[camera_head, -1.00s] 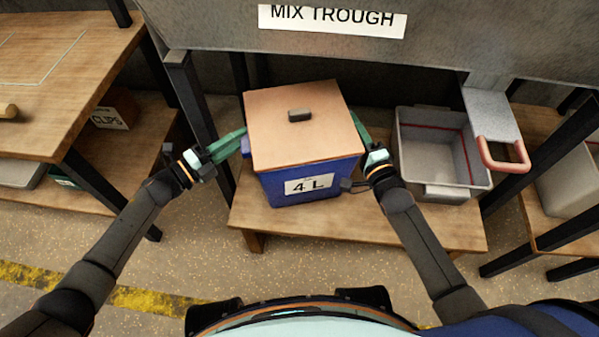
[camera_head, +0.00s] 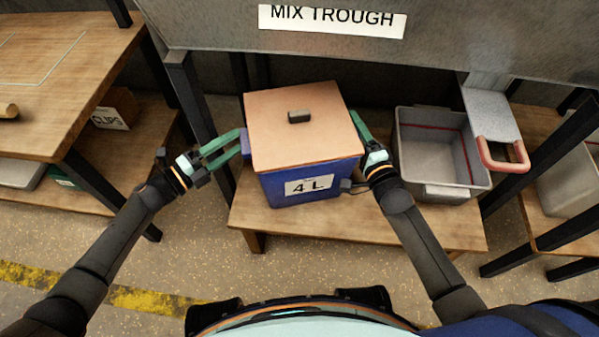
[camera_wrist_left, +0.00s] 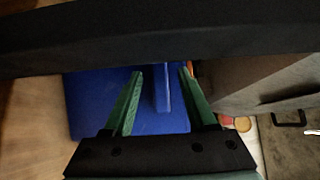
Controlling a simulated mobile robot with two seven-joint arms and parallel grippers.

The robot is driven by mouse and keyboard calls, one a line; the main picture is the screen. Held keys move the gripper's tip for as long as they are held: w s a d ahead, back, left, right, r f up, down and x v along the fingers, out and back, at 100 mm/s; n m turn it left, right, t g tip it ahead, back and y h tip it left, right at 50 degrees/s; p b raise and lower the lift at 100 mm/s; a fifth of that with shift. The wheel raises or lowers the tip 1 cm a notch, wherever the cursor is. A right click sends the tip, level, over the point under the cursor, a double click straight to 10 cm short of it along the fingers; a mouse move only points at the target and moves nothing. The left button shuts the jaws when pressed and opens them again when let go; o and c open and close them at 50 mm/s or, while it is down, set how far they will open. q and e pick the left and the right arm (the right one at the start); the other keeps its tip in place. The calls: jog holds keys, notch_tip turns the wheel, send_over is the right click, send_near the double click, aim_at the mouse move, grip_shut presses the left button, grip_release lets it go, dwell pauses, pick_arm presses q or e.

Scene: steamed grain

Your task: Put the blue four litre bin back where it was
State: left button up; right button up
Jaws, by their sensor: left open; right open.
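The blue bin (camera_head: 300,186) with a "4 L" label stands upright on the low wooden shelf (camera_head: 360,221) under the mix trough. A tan lid (camera_head: 300,135) with a dark knob covers it. My left gripper (camera_head: 242,142) is open at the bin's left side, its green fingers near the blue side handle. In the left wrist view the handle (camera_wrist_left: 161,90) stands between the open fingers (camera_wrist_left: 160,75), with the blue bin wall behind. My right gripper (camera_head: 360,125) is open at the bin's right side; its fingers are partly hidden by the bin and lid.
A grey bin (camera_head: 440,150) with a red line inside stands to the right on the same shelf. A grey scoop-like piece with a red handle (camera_head: 503,157) hangs beside it. The mix trough (camera_head: 420,50) overhangs the shelf. A wooden table (camera_head: 60,70) stands at the left.

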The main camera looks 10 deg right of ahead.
pick_arm(q)
jog(key=v, duration=1)
pick_arm(e)
jog(key=s+d, duration=0.2)
jog(key=s, duration=0.9)
jog(key=shift+s+d, duration=0.15)
jog(key=shift+s, duration=0.25)
pick_arm(q)
jog(key=shift+s, duration=0.15)
pick_arm(e)
jog(key=shift+s, duration=0.1)
